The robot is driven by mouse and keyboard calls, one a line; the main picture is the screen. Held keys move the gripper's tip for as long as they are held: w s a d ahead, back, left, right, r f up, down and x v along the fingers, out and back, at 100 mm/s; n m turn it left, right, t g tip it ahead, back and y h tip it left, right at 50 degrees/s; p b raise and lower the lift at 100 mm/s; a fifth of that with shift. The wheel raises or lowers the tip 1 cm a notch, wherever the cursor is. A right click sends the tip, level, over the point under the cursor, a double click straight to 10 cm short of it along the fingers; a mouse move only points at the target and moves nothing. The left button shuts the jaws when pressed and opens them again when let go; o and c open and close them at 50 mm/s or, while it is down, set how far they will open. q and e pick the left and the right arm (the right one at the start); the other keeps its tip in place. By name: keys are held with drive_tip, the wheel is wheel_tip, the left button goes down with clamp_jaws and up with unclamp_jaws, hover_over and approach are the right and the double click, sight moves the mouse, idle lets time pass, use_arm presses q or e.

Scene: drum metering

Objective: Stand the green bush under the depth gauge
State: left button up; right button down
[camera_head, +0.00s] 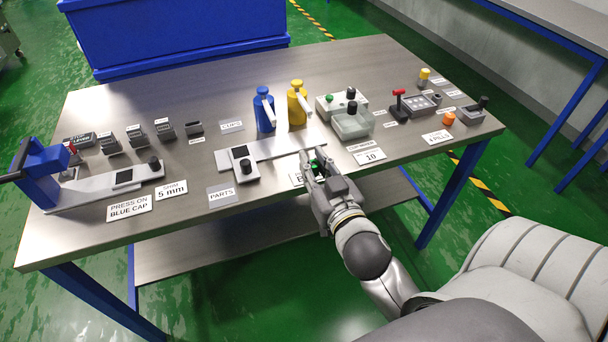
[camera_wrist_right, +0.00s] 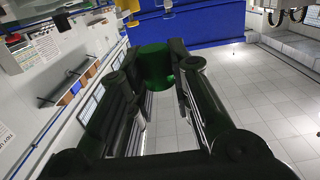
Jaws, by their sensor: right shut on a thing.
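The green bush (camera_head: 314,164) is between the fingertips of my right gripper (camera_head: 313,162), which is shut on it just above the front edge of the table. Its top shows in the head view, and the fingers hide much of the rest. In the right wrist view the green bush (camera_wrist_right: 156,68) sits dark between the fingertips. I cannot tell for sure which instrument is the depth gauge; a small stand with a red top (camera_head: 398,103) is at the right, beside a grey keypad unit (camera_head: 420,105). My left gripper is out of view.
The steel table (camera_head: 280,80) holds a blue press (camera_head: 45,172) at left, a blue bottle (camera_head: 264,112), a yellow bottle (camera_head: 297,105) and a grey box with a black knob (camera_head: 352,122). An orange piece (camera_head: 449,118) lies at right. Free steel lies at the back.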

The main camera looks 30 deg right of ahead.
drive_tip(key=w+f, duration=0.2)
drive_tip(key=w+d+f, duration=0.1)
drive_tip(key=w+f, duration=0.1)
drive_tip(key=w+d+f, duration=0.1)
drive_tip(key=w, duration=0.1)
drive_tip(key=shift+w+d+f+b, duration=0.1)
drive_tip(key=shift+w+f+b, duration=0.05)
drive_tip(key=shift+f+b, duration=0.2)
drive_tip(key=shift+w+d+f, duration=0.2)
drive_tip(key=shift+w+f, duration=0.4)
drive_tip(key=shift+f, duration=0.2)
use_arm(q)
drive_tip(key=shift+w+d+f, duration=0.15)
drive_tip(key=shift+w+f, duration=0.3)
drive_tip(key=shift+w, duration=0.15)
use_arm(e)
drive_tip(key=shift+f, duration=1.45)
use_arm(q)
drive_tip(key=shift+b, duration=0.3)
use_arm(e)
drive_tip(key=shift+f, duration=0.15)
drive_tip(key=c, duration=1.3)
unclamp_jaws()
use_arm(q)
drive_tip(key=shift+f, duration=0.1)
